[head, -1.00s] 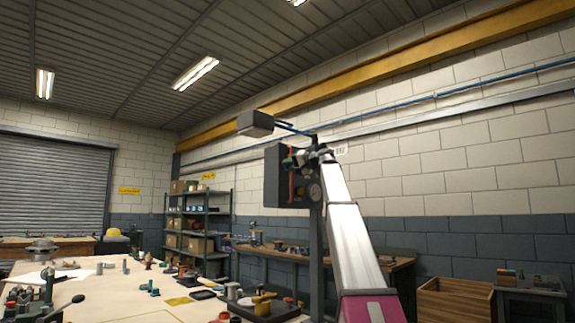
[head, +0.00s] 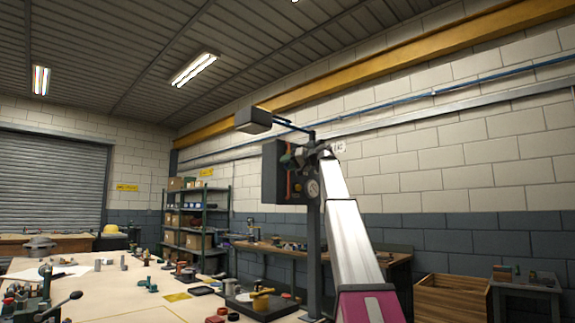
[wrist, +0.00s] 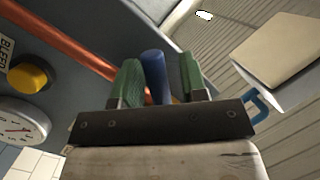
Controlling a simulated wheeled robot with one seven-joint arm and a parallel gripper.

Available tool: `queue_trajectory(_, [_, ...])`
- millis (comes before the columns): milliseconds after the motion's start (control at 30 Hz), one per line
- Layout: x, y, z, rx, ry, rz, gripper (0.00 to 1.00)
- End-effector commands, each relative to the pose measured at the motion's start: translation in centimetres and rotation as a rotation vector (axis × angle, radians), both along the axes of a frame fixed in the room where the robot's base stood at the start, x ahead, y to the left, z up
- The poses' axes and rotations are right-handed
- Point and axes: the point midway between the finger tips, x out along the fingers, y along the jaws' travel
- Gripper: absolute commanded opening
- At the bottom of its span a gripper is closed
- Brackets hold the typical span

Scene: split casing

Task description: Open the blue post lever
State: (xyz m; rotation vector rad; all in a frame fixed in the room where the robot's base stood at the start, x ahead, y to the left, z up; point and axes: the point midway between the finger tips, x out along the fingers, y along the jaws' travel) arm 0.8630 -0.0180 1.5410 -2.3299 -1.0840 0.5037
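The blue lever (wrist: 154,74) shows in the wrist view as a short rounded blue bar between my green fingers. My gripper (wrist: 162,80) is open around it. The lever lies closer to the left finger, with a gap on the right; I cannot tell whether it touches. In the head view my gripper (head: 292,158) is up at the dark box on the post (head: 314,250). The lever is too small or hidden there to make out. The lever's base is hidden behind the gripper.
The dark box (head: 270,172) carries an orange pipe (wrist: 70,42), a yellow button (wrist: 28,76) and a round gauge (wrist: 20,123). A grey block (head: 253,120) sticks out on an arm above. A cluttered table (head: 110,290) lies below left.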

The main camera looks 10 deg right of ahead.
Motion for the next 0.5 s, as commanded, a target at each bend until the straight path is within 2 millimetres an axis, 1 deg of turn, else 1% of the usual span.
queue_trajectory(133, [0.1,0.0,-0.1,0.018,0.016,-0.006,0.46])
queue_trajectory(233, [0.0,0.2,0.1,0.063,0.050,-0.005,0.46])
queue_trajectory(500, [-0.7,1.0,1.2,0.264,0.194,-0.003,0.46])
